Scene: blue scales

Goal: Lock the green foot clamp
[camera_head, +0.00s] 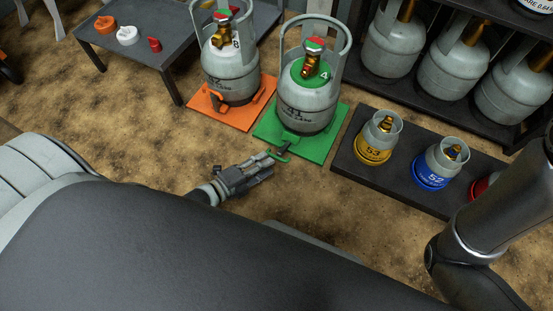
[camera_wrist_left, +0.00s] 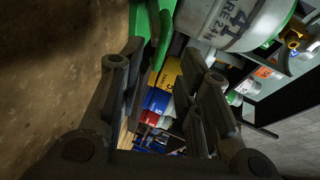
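The green foot clamp (camera_head: 281,151) sits at the front edge of the green base plate (camera_head: 318,153). A grey gas cylinder (camera_head: 308,106) with a green collar stands upright on that plate. My left gripper (camera_head: 267,160) is at the clamp, just to its left and front. In the left wrist view my left gripper (camera_wrist_left: 165,55) has its two dark fingers spread apart. Green parts (camera_wrist_left: 163,42) show near the fingertips, close to the left finger; I cannot tell whether they touch. The cylinder (camera_wrist_left: 235,22) shows at the top right there. My right gripper is not in view.
An orange plate (camera_head: 236,116) with another cylinder (camera_head: 231,70) stands left of the green one. A low dark platform (camera_head: 345,160) holds small cylinders at right. A grey table (camera_head: 185,50) is at back left. The brown floor in front is free.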

